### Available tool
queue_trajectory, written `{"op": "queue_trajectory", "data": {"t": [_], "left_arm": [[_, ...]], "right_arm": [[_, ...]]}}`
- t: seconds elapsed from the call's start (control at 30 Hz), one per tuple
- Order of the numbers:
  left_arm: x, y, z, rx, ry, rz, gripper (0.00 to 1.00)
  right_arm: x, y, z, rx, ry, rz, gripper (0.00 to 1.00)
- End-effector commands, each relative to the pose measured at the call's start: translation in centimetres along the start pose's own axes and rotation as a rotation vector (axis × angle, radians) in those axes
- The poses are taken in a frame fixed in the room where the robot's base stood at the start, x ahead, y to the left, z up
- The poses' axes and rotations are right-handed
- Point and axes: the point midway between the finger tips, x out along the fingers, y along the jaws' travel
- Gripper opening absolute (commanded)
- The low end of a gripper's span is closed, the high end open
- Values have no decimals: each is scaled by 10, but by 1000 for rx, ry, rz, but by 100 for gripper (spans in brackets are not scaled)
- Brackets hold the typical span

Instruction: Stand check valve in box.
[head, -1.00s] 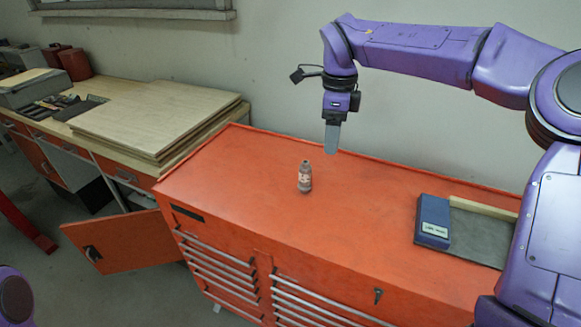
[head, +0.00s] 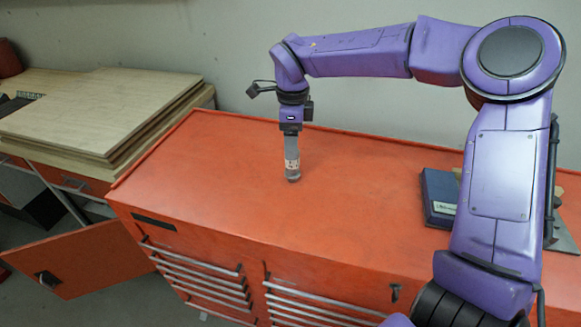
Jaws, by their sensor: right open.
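The small, pale cylindrical item that I take for the check valve (head: 293,173) stands upright on the orange cabinet top. My right gripper (head: 291,152) points straight down over it, with the fingers at its upper part and open. The fingers hide the item's top; whether they touch it cannot be told. A blue case (head: 440,192) with a white label, possibly the box, lies on the right of the cabinet top. It is partly hidden behind my right arm. My left gripper is not in view.
The orange tool cabinet (head: 230,180) has a mostly clear top. To the left, a workbench carries stacked wooden boards (head: 95,112). An orange cabinet door (head: 75,260) hangs open below the bench. A wall stands behind.

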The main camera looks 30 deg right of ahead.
Motion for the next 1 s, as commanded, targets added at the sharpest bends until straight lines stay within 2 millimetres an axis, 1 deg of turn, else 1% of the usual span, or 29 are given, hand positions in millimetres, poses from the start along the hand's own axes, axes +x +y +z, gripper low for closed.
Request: {"op": "queue_trajectory", "data": {"t": [0.03,0.1,0.2,0.3,0.47,0.57,0.6,0.67,0.7,1.0], "left_arm": [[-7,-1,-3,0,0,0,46],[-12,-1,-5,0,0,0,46],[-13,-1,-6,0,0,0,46],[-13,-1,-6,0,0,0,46],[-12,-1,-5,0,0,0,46],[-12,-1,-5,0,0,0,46],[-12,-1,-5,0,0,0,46],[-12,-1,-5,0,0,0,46],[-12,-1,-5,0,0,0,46],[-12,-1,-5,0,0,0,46]], "right_arm": [[6,3,0,-3,4,3,69],[19,5,-1,-3,5,4,69],[35,4,0,-3,3,3,69],[42,4,1,-3,1,1,69],[42,4,1,-3,0,1,69],[42,4,2,-4,0,1,40],[42,4,2,-4,0,1,27],[42,4,2,-4,0,1,8],[42,4,2,-4,0,1,0],[38,4,2,-5,-1,-2,0]]}}
